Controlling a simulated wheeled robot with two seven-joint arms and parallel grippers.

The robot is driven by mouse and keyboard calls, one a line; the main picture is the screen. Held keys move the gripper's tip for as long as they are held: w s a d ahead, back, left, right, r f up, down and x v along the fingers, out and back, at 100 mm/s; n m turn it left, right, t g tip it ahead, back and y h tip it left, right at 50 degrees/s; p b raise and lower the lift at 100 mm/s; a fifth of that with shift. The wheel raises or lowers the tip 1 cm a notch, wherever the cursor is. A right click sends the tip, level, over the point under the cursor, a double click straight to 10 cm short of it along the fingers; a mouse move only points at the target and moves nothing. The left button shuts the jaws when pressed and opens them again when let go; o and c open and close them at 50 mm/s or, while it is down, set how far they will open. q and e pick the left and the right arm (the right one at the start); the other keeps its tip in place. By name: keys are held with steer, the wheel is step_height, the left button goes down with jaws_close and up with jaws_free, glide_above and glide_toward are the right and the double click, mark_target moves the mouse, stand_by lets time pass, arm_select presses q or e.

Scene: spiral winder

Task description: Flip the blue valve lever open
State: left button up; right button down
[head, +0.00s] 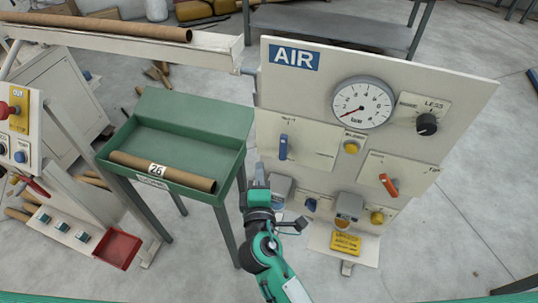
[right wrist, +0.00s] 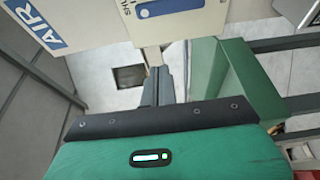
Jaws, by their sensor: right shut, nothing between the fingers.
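The blue valve lever (head: 283,147) stands upright on its plate on the left side of the white AIR panel (head: 470,95). In the right wrist view the blue lever (right wrist: 172,8) shows at the top edge, partly cut off. My right gripper (head: 259,172) is shut and empty, just left of and below the lever in the head view, near the panel's left edge. Its closed fingers (right wrist: 158,85) point toward the panel in the right wrist view and look apart from the lever. My left gripper is not in view.
The panel also bears a gauge (head: 362,102), a black knob (head: 427,124), an orange lever (head: 388,185) and a yellow button (head: 351,147). A green tray (head: 212,160) with a cardboard tube (head: 162,172) stands close left of my right gripper.

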mark_target(283, 148)
steer(key=w+d+p, duration=0.3)
steer(key=w+p, duration=0.1)
steer(key=w, duration=0.4)
steer(key=shift+w+d, duration=0.2)
steer(key=shift+d, duration=0.1)
steer(key=shift+d, duration=0.1)
